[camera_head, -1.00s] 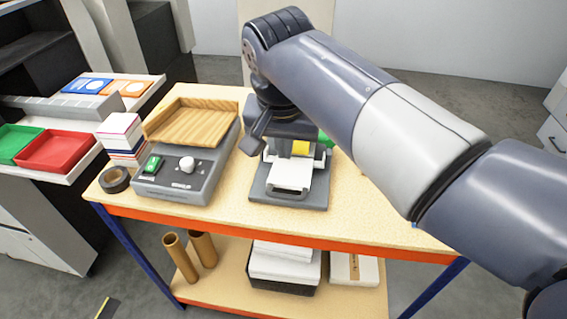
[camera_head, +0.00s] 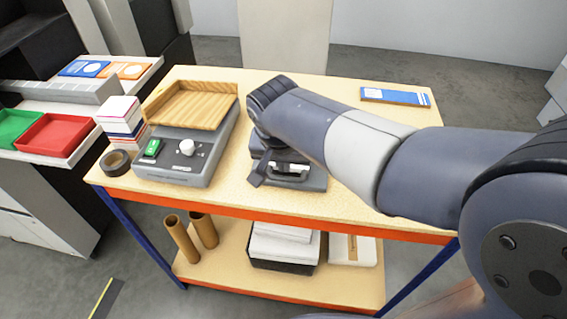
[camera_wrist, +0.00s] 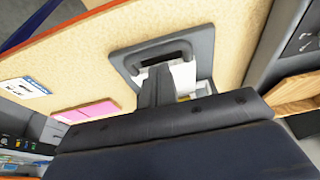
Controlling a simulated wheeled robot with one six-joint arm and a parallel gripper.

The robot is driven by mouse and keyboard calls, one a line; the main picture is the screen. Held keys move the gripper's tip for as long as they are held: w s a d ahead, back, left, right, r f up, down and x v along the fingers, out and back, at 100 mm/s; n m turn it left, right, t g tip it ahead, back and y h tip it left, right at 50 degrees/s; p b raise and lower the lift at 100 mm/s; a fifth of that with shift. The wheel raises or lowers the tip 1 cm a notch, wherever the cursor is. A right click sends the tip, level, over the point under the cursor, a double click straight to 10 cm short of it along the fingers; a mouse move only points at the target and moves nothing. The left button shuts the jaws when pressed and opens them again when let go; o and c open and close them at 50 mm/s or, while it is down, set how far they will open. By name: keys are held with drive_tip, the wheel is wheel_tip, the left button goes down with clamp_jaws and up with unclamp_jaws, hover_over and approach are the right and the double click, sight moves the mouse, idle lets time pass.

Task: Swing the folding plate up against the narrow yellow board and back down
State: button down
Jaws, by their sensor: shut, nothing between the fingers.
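The folding device has a grey base (camera_head: 312,182) on the bench, below my arm. My arm hides most of the plate and the narrow yellow board in the head view. The wrist view shows the base (camera_wrist: 203,42), the dark loop handle (camera_wrist: 135,57) and part of the white plate (camera_wrist: 186,76). My gripper (camera_head: 257,174) is shut and empty, low at the left front of the device. In the wrist view its dark finger (camera_wrist: 157,88) overlaps the plate; contact cannot be told.
A grey scale-like box (camera_head: 180,160) with a wooden tray (camera_head: 195,105) stands left of the device. A tape roll (camera_head: 116,162) and stacked cards (camera_head: 121,118) sit at the left edge. A blue-and-white packet (camera_head: 395,96) lies back right. The bench's right side is mostly clear.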

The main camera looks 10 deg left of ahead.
sight(283, 179)
drive_tip(key=shift+s+f, duration=0.15)
drive_tip(key=shift+f, duration=0.1)
drive_tip(key=shift+f+b, duration=0.4)
drive_tip(key=shift+b, duration=0.2)
drive_tip(key=f+b, duration=0.1)
drive_tip(key=b, duration=0.1)
drive_tip(key=f+t+b, duration=0.1)
drive_tip(key=b, duration=0.1)
drive_tip(key=shift+s+f+t, duration=0.15)
drive_tip(key=shift+s+t, duration=0.15)
drive_tip(key=shift+s, duration=0.05)
drive_tip(key=shift+s+f+b, duration=0.15)
drive_tip(key=shift+f+b, duration=0.75)
drive_tip(key=shift+b, duration=0.3)
